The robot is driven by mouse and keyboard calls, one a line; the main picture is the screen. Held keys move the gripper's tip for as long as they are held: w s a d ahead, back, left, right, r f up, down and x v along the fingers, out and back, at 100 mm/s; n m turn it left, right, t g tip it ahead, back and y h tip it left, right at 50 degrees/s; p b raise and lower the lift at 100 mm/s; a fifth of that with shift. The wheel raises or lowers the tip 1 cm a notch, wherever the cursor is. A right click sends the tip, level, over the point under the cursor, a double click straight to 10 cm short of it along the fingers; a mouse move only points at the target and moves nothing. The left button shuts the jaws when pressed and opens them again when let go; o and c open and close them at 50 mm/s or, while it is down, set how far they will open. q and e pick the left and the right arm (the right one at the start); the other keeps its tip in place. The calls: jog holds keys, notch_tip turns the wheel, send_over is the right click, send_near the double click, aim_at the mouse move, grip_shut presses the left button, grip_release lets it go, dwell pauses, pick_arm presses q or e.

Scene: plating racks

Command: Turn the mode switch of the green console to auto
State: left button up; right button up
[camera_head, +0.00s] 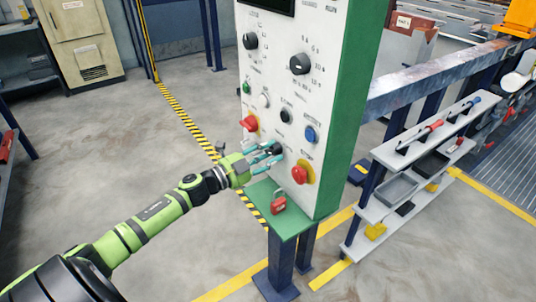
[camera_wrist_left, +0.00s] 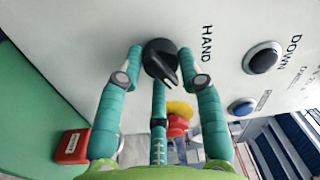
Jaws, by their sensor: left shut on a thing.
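The green console (camera_head: 348,110) has a white front panel with knobs and buttons. My left gripper (camera_head: 272,149) is at its lower part, and its teal fingers are shut on a black rotary switch (camera_head: 277,148). In the left wrist view, the switch (camera_wrist_left: 161,58) sits between the fingertips of my left gripper (camera_wrist_left: 160,65). Its pointer is towards the lower right of that picture. The word HAND is printed to the right of it; the AUTO mark is not visible. My right gripper is not in view.
A red emergency button (camera_head: 299,174) on a yellow plate and a blue button (camera_head: 310,134) are close to the right. A red padlock (camera_head: 278,204) is on the green ledge below. A shelf rack (camera_head: 392,160) with tools stands to the right. The floor at left is clear.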

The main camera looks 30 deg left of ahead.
pick_arm(q)
jog(key=shift+w+a+r, duration=0.1)
jog(key=shift+a+r, duration=0.15)
jog(key=shift+r, duration=0.1)
jog(key=o, duration=1.1)
jog(key=shift+c, duration=0.2)
jog(key=shift+f, duration=0.1)
jog(key=shift+f, duration=0.1)
jog(key=shift+s, duration=0.2)
jog(key=v, duration=1.1)
jog(key=shift+s+a, duration=0.15)
jog(key=shift+s, duration=0.15)
